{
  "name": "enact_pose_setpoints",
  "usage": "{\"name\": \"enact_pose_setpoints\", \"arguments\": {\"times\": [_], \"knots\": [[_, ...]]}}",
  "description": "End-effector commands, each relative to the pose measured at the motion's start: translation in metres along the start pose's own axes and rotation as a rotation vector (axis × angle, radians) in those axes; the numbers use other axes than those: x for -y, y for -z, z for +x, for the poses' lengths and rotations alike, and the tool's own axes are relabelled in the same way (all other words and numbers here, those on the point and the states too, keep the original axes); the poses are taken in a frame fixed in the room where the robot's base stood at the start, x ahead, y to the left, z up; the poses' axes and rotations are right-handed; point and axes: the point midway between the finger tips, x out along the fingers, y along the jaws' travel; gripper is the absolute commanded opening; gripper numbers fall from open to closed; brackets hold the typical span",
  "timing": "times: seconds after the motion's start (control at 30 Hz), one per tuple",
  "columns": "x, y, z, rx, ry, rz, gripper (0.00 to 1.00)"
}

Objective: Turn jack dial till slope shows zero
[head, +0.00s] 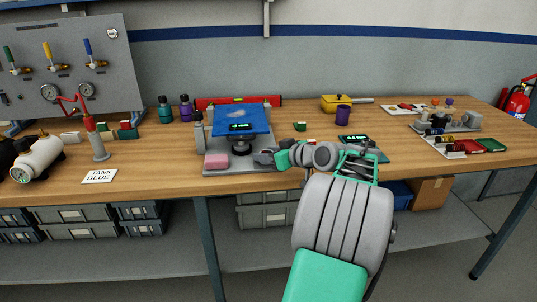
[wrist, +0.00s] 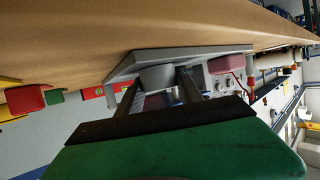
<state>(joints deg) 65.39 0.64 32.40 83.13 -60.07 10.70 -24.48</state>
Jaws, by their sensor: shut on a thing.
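The jack stands on a grey base plate (head: 240,170) at the middle of the bench, with a blue top plate (head: 228,113) above it. A small slope display (head: 240,127) with green digits sits on the blue plate; the digits are too small to read. My gripper (head: 266,158) reaches in from the right at the jack's front right, low beside the base. In the wrist view my gripper's two dark fingers (wrist: 160,80) are on either side of a round grey dial (wrist: 156,76) and shut on it. Its markings are not visible.
Another green-lit device (head: 354,139) is right, behind my arm. The bench front left is mostly clear.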

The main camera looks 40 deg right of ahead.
Motion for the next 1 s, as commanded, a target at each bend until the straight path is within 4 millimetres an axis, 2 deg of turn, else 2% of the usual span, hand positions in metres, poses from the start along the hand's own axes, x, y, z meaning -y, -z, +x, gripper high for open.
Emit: {"name": "enact_pose_setpoints", "arguments": {"times": [0.47,0.5,0.73,1.0], "knots": [[0.0005,-0.0008,0.0003,0.001,0.002,0.001,0.02],[0.0005,-0.0008,0.0003,0.001,0.002,0.001,0.45],[0.0003,-0.0005,0.0002,0.001,0.001,0.001,0.64],[-0.0002,-0.0002,-0.0018,0.000,0.000,0.000,0.65]]}}
